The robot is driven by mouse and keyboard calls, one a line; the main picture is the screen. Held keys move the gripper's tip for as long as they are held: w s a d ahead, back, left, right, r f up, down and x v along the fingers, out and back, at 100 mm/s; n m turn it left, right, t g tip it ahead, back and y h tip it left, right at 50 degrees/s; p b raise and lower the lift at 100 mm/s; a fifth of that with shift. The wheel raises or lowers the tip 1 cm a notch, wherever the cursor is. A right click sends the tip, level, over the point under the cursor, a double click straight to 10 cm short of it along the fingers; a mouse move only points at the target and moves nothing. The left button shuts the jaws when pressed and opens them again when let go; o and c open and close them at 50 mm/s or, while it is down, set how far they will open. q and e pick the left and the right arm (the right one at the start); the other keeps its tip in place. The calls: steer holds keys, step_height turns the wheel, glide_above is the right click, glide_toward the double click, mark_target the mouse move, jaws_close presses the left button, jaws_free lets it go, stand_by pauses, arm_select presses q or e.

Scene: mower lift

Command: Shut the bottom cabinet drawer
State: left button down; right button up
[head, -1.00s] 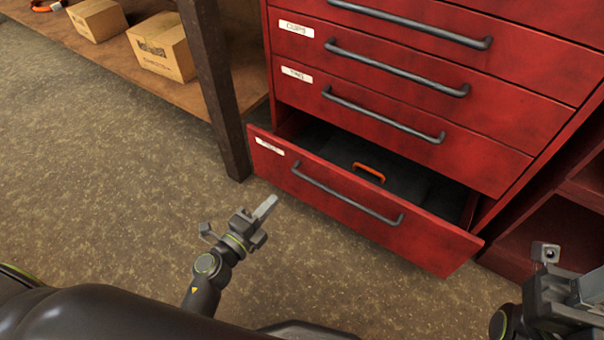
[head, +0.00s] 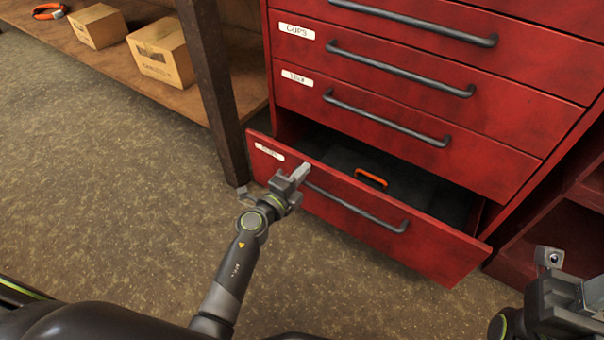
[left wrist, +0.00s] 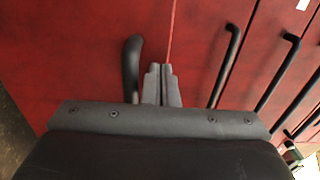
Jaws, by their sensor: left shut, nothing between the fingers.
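The bottom drawer (head: 420,246) of the red cabinet (head: 470,95) is pulled out, with its dark inside showing. An orange-handled item (head: 370,177) lies in it. Its dark bar handle (head: 350,207) runs along the front. My left gripper (head: 302,172) is shut and empty, in front of the drawer's left part by the handle's left end. In the left wrist view the shut fingers (left wrist: 161,85) point at the red front, beside a dark handle (left wrist: 132,65); I cannot tell whether they touch. My right gripper (head: 560,290) shows only partly at the lower right, and its fingers are unclear.
The drawers above are closed. A dark wooden post (head: 212,90) stands left of the cabinet, under a bench with cardboard boxes (head: 160,52) on its low shelf. A red open shelf unit (head: 560,225) is at the right. The floor (head: 110,190) at left is clear.

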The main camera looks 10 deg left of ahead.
arm_select(q)
steer(key=shift+w, duration=0.1)
steer(key=b+x, duration=0.1)
steer(key=x, duration=0.9)
stand_by(0.4)
